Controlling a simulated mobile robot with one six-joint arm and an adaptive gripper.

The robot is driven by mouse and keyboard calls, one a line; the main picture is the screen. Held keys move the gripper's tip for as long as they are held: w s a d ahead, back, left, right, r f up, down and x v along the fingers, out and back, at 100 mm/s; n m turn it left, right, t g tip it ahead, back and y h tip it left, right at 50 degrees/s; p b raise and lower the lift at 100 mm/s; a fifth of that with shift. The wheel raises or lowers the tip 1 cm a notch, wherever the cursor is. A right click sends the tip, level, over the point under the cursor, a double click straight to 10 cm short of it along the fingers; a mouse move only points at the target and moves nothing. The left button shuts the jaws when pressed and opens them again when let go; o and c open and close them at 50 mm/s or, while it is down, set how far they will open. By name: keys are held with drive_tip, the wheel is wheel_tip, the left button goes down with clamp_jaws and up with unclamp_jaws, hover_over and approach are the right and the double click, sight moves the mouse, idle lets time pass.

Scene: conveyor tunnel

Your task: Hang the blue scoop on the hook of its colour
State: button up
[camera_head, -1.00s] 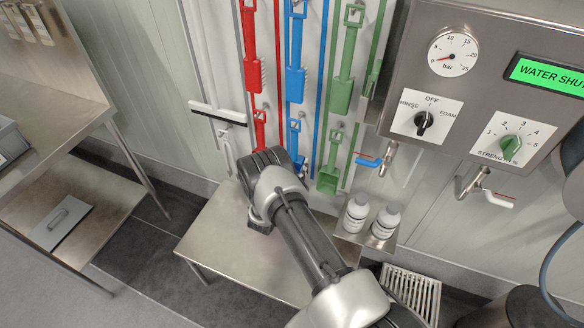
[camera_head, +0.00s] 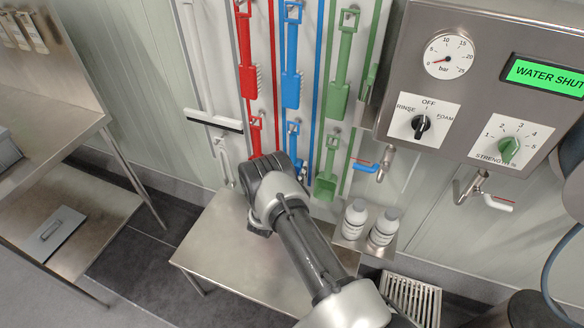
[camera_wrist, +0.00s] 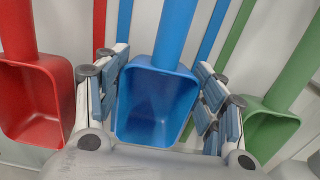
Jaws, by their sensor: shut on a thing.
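The blue scoop (camera_wrist: 155,105) is between my fingers in the wrist view, bowl towards me and its handle running up. My gripper (camera_wrist: 160,88) is shut on it, with a finger pad at each side of the bowl. In the head view the scoop's upper part (camera_head: 292,132) shows in the blue column of the wall rack, below a blue brush (camera_head: 291,90). My wrist hides its bowl and my fingers there. A small hook shows near the scoop's top, but I cannot tell whether the scoop hangs on it.
A red scoop (camera_wrist: 35,105) is close on the left and a green scoop (camera_wrist: 265,125) close on the right. Red (camera_head: 248,80) and green (camera_head: 338,97) tools hang above them. A steel table (camera_head: 215,250) and two white bottles (camera_head: 383,226) stand below.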

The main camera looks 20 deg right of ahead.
drive_tip(key=shift+f+b, duration=0.75)
drive_tip(key=shift+f, duration=0.05)
drive_tip(key=o, duration=1.6)
drive_tip(key=v, duration=1.2)
drive_tip(key=shift+r, duration=0.1)
